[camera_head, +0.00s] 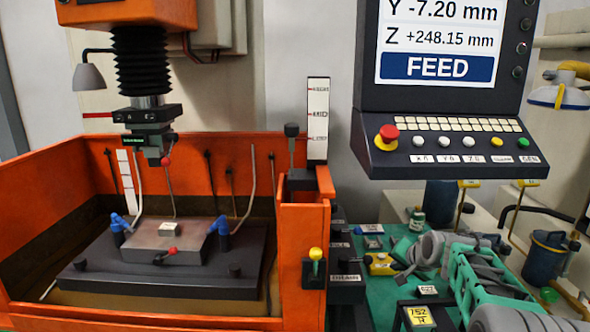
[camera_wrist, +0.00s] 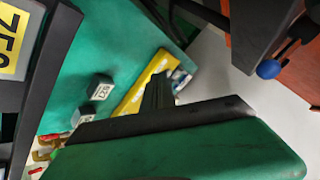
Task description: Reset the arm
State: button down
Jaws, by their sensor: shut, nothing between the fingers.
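My gripper (camera_wrist: 158,88) shows in the wrist view as a green body with dark fingers, which are together with nothing between them. The fingers point toward a yellow block (camera_wrist: 146,84) on the green mat (camera_wrist: 60,75); I cannot tell whether they touch it. In the head view my grey and green arm (camera_head: 490,275) is folded low at the right, over the bench beside the machine. The fingertips are hard to make out there.
The orange tank (camera_head: 303,250) stands left. The control panel (camera_head: 440,140) hangs above. Two dark labelled blocks (camera_wrist: 99,88) sit near my gripper.

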jog(key=s+a+f+n+g, duration=0.1)
jog(key=s+a, duration=0.3)
jog(key=s, duration=0.6)
jog(key=s+a+f+n+g, duration=0.1)
jog(key=s+a+n, duration=0.3)
jog(key=s, duration=0.7)
jog(key=s+a+f+n+g+h, duration=0.1)
jog(key=s+a, duration=0.4)
jog(key=s, duration=0.6)
jog(key=n+g, duration=0.1)
jog(key=g, duration=0.1)
jog(key=shift+s+f+n+g, duration=0.15)
jog(key=shift+f+n+g, duration=0.1)
jog(key=shift+n+g, duration=0.05)
jog(key=shift+a, duration=0.1)
